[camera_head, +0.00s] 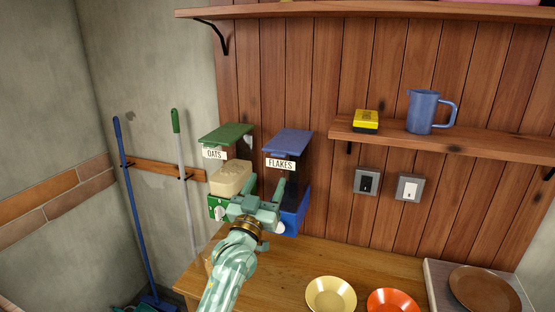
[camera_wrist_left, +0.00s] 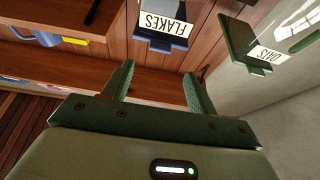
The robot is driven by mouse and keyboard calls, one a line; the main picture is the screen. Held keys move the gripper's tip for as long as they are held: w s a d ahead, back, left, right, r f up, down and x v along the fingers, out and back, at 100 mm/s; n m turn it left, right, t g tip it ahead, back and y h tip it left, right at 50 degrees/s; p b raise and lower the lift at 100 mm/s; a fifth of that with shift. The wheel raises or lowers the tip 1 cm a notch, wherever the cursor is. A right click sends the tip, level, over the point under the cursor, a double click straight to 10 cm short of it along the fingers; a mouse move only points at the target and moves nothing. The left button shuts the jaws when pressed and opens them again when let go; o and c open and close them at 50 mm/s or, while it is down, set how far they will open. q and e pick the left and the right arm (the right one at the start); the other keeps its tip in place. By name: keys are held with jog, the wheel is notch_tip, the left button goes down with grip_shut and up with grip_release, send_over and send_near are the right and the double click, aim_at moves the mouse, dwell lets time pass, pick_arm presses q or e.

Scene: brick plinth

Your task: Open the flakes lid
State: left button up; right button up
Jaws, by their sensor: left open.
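The flakes dispenser has a blue lid (camera_head: 288,140) that lies flat across its top, with a white FLAKES label at its front edge. Below it are a dark container and a blue base (camera_head: 295,212). My left gripper (camera_head: 265,184) is open and empty, in front of and below the flakes lid, apart from it. Its fingers cover part of the dispenser fronts. In the left wrist view the flakes lid (camera_wrist_left: 160,42) shows beyond the open fingers of my left gripper (camera_wrist_left: 159,70). My right gripper is in neither view.
The oats dispenser with a green lid (camera_head: 225,134) stands close on the left. A wooden counter (camera_head: 280,262) below holds a yellow bowl (camera_head: 330,295) and an orange bowl (camera_head: 392,302). A shelf (camera_head: 460,143) at right bears a blue jug (camera_head: 422,112) and a yellow box (camera_head: 366,121).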

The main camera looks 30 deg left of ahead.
aim_at(278, 156)
pick_arm(q)
jog(key=x, duration=0.8)
jog(key=shift+w, duration=0.3)
